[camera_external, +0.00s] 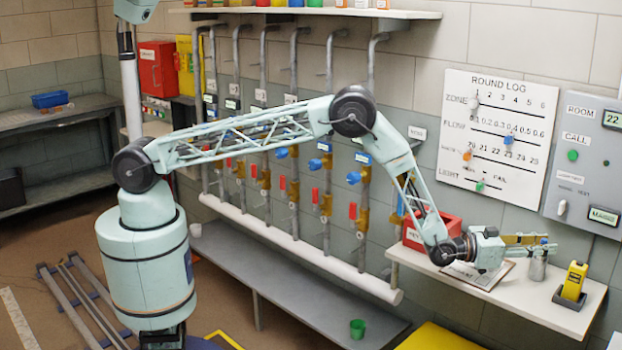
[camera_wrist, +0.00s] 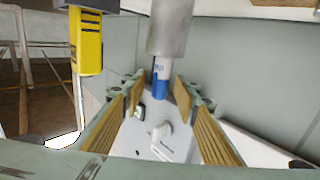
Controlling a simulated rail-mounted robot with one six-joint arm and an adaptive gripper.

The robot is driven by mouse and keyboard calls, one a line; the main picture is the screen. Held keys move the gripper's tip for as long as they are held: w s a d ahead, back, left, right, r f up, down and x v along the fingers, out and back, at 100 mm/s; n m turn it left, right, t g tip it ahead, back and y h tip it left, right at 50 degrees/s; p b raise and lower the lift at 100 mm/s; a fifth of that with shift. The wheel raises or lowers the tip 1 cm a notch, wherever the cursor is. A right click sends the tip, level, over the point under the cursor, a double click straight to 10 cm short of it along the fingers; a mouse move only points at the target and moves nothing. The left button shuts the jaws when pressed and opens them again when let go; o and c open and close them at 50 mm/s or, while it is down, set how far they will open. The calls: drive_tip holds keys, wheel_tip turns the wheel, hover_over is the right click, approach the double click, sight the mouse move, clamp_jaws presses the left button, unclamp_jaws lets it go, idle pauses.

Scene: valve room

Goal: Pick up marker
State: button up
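The marker (camera_wrist: 162,78) is white with a blue cap. In the wrist view it sticks out of a grey metal cup (camera_wrist: 172,28), cap end away from the cup; this picture looks upside down. The cup (camera_external: 537,267) stands on the white shelf (camera_external: 540,306) in the external view. My gripper (camera_wrist: 159,92) is open, its two ridged tan fingers spread on either side of the marker's blue cap. I see gaps between the cap and both fingers. In the external view my gripper (camera_external: 540,243) reaches level over the cup, and its fingers largely hide the marker.
A yellow device (camera_external: 573,280) stands in a dark holder right of the cup; it also shows in the wrist view (camera_wrist: 87,42). A clipboard (camera_external: 478,273) lies under my wrist. A red box (camera_external: 432,230) is behind my forearm. A wall panel with a knob (camera_external: 562,207) is close behind.

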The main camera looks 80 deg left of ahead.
drive_tip(key=shift+c, duration=0.7)
drive_tip(key=c, duration=0.6)
drive_tip(key=shift+r, duration=0.15)
wheel_tip(320, 180, up, 18)
drive_tip(key=shift+f+p, duration=0.1)
drive_tip(key=shift+p, duration=0.7)
idle(0.4)
